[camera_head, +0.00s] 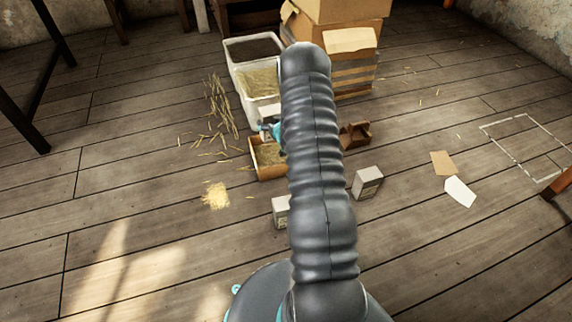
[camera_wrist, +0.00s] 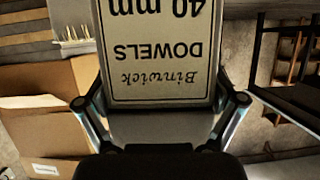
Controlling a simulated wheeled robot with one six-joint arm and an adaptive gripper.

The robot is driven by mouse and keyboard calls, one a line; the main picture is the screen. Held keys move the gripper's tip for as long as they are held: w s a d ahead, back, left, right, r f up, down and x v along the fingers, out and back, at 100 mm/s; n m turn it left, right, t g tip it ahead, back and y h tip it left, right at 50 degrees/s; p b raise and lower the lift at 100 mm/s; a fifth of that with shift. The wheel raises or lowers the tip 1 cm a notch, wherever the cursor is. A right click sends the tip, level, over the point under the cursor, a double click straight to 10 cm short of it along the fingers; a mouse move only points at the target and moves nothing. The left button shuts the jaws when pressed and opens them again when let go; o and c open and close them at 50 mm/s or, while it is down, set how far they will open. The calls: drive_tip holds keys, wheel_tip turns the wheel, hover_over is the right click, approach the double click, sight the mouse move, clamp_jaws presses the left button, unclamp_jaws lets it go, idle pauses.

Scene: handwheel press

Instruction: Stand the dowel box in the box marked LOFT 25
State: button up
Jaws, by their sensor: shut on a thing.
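My gripper (camera_wrist: 160,98) is shut on a pale dowel box (camera_wrist: 155,55). Its black-framed label, upside down in the wrist view, reads "Binwick DOWELS 40 mm". The box's far end runs out of that view. In the head view my arm hides much of my gripper (camera_head: 270,128); the held box (camera_head: 269,111) shows as a pale block just left of the arm. Below it, an open tan box (camera_head: 268,174) with straw inside stands on the floor, partly behind my arm. I cannot read LOFT 25 on any box.
Two pale small boxes stand on the floor, one right (camera_head: 368,182) and one partly hidden (camera_head: 281,211). A small brown open box (camera_head: 356,134) lies right of my arm. The right floor is mostly clear.

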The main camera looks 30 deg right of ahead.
drive_tip(key=s+d+f+h+b, duration=0.1)
drive_tip(key=d+f, duration=0.3)
drive_tip(key=d, duration=0.2)
drive_tip(key=s+d+f+b, duration=0.1)
drive_tip(key=d+f+b, duration=0.15)
drive_tip(key=d, duration=0.35)
drive_tip(key=shift+m, duration=0.4)
drive_tip(key=shift+d+f+b, duration=0.1)
drive_tip(key=shift+d+f, duration=0.05)
drive_tip(key=shift+f, duration=1.6)
drive_tip(key=shift+d+f+b, duration=0.1)
drive_tip(key=shift+d+f, duration=0.05)
drive_tip(key=shift+f, duration=1.55)
drive_tip(key=shift+d+f+b, duration=0.1)
drive_tip(key=shift+d+f, duration=0.05)
drive_tip(key=shift+f, duration=1.6)
drive_tip(key=shift+f, duration=0.2)
drive_tip(key=o, duration=1.1)
drive_tip(key=shift+r, duration=0.1)
